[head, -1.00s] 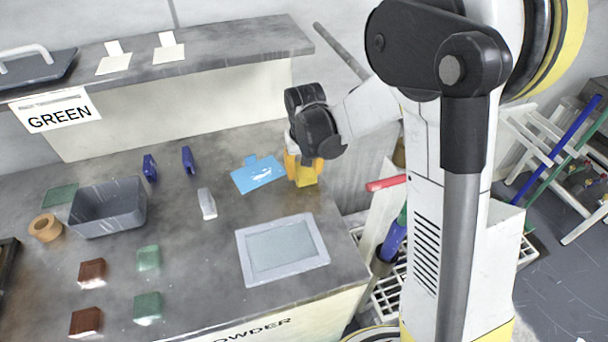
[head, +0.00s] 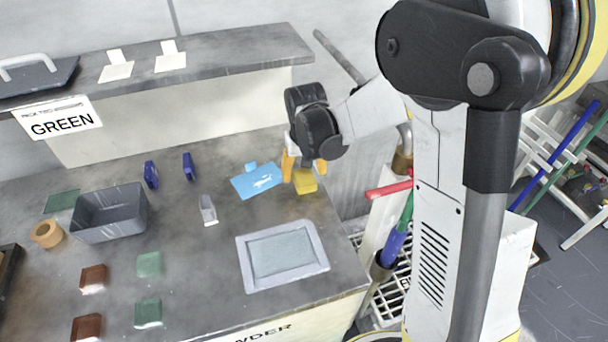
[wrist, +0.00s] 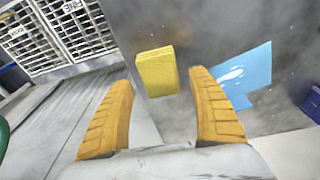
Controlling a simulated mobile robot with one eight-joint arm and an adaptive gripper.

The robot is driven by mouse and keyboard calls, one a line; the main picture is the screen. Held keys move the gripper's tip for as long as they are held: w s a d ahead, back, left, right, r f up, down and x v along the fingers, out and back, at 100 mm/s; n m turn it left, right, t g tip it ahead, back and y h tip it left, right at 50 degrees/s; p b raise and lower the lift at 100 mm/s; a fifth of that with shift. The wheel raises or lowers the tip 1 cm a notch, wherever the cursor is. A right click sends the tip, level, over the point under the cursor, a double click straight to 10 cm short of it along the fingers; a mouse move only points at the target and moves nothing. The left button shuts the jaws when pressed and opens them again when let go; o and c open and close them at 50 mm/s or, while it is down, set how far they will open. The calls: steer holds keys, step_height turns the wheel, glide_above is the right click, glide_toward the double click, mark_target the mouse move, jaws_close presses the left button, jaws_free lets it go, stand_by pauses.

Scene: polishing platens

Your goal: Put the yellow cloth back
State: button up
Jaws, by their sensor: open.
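The yellow cloth (head: 305,182) is a small folded block on the grey worktop, just right of a blue sheet (head: 258,181). In the wrist view the cloth (wrist: 156,71) lies beyond and between the fingertips, with a gap on each side. My gripper (head: 303,164) is open and empty, with orange fingers close to the cloth and partly in front of it in the head view. Its two fingers also show in the wrist view (wrist: 158,82).
A framed grey panel (head: 240,262) lies at the worktop's front right. A grey bin (head: 108,228), brown and green blocks, blue clips and a clear piece (head: 208,210) stand to the left. A raised shelf (head: 210,50) runs behind. Brooms and a grate are at right.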

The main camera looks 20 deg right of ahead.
mark_target(304, 183)
step_height(304, 183, up, 10)
steer(key=s+p, duration=0.1)
steer(key=p, duration=0.2)
steer(key=shift+s+a+f, duration=0.25)
steer(key=shift+s, duration=0.05)
